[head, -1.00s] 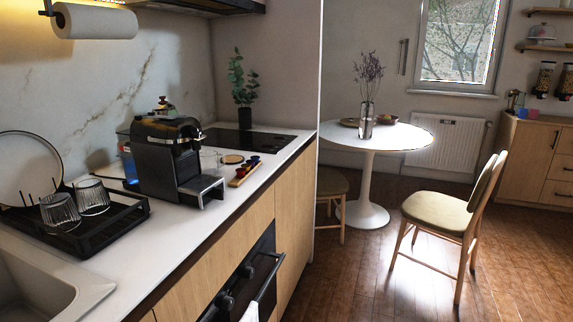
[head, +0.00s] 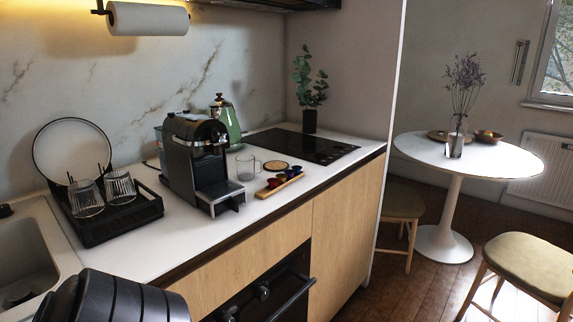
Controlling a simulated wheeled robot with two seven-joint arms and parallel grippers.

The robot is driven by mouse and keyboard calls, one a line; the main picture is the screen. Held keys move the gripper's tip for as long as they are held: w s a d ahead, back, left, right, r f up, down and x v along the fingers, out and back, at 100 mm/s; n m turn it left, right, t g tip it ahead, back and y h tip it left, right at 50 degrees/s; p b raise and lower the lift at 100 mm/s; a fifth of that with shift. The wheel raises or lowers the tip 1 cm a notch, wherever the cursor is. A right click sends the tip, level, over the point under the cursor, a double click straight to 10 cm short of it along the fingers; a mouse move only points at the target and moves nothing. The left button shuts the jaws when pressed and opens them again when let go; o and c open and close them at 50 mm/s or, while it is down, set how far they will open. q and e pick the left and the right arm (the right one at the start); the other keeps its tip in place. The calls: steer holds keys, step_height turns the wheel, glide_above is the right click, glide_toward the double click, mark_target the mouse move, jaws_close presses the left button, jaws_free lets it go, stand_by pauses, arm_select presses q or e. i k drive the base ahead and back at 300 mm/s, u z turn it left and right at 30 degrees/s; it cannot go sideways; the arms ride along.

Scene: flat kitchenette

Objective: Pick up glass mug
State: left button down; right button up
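A clear glass mug (head: 246,167) with a handle on its right stands upright on the white countertop (head: 150,249), just right of the black coffee machine (head: 188,160). Two ribbed clear glasses, one on the left (head: 86,199) and one on the right (head: 120,187), rest tilted in the black dish rack (head: 154,206). A dark part of my own arm shows at the bottom left of the head view. Neither of my grippers is in view.
A wooden holder with coloured capsules (head: 280,184) and a round coaster (head: 276,166) lie near the mug. A green kettle (head: 225,122) stands behind the machine, and a black hob (head: 301,145) lies beyond. The sink (head: 30,262) is at the left.

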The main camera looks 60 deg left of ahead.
mark_target(245, 164)
steer(key=i, duration=0.85)
steer(key=u, duration=2.85)
